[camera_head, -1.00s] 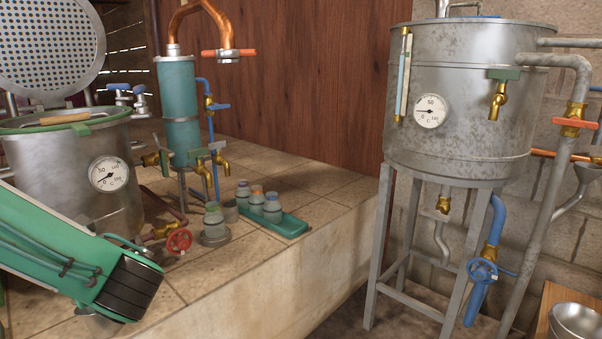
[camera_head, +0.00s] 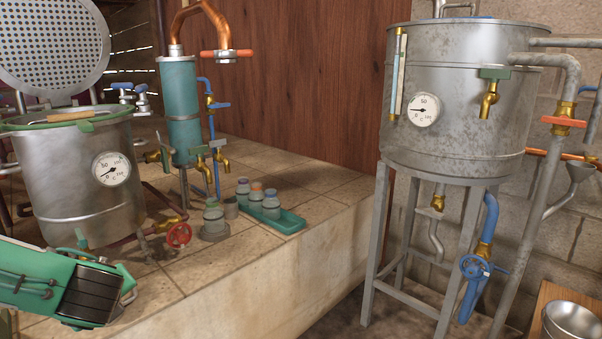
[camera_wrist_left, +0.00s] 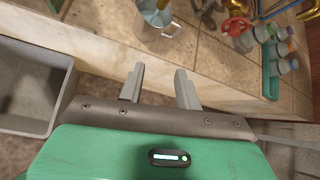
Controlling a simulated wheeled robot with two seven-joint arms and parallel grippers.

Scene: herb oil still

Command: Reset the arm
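My left arm comes in at the lower left of the head view as a green link with a black ribbed section; its fingers are out of that view. In the left wrist view my left gripper (camera_wrist_left: 160,88) shows two grey fingers held apart with nothing between them. It is over the edge of the tiled ledge (camera_wrist_left: 215,75), clear of the things on it. My right gripper is in neither view.
A metal pot with a dial (camera_head: 80,185), a teal column (camera_head: 180,105) and a green tray of jars (camera_head: 282,221) stand on the ledge. A large tank (camera_head: 455,110) stands right. A metal cup (camera_wrist_left: 157,22) and grey bin (camera_wrist_left: 32,90) show in the wrist view.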

